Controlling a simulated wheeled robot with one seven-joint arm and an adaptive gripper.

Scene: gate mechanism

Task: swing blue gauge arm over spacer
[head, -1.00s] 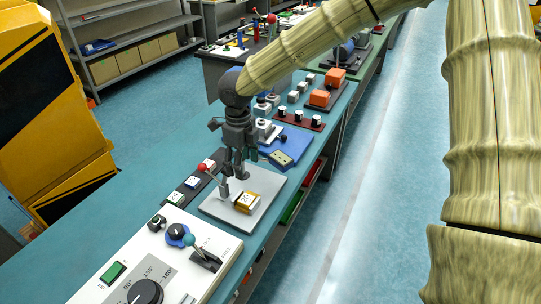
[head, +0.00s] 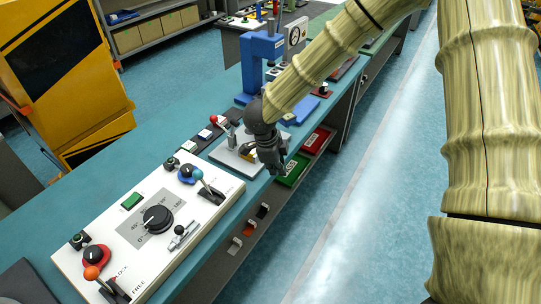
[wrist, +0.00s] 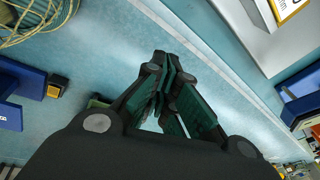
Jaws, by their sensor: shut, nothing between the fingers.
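A yellow-edged block (head: 252,155), probably the spacer, sits on a pale grey plate (head: 228,159), partly hidden by my gripper. Part of a yellow-edged labelled block also shows at the wrist view's top right (wrist: 289,8). My gripper (head: 275,167) is shut and empty at the plate's right side, near the bench front edge. Its closed fingers show in the wrist view (wrist: 166,72), apart from the block.
A white control panel (head: 130,222) with a dial, levers and knobs fills the near bench. A red-knobbed lever (head: 214,119) stands behind the plate. Red (head: 316,139) and green (head: 291,172) trays sit below the bench edge. The aisle floor to the right is clear.

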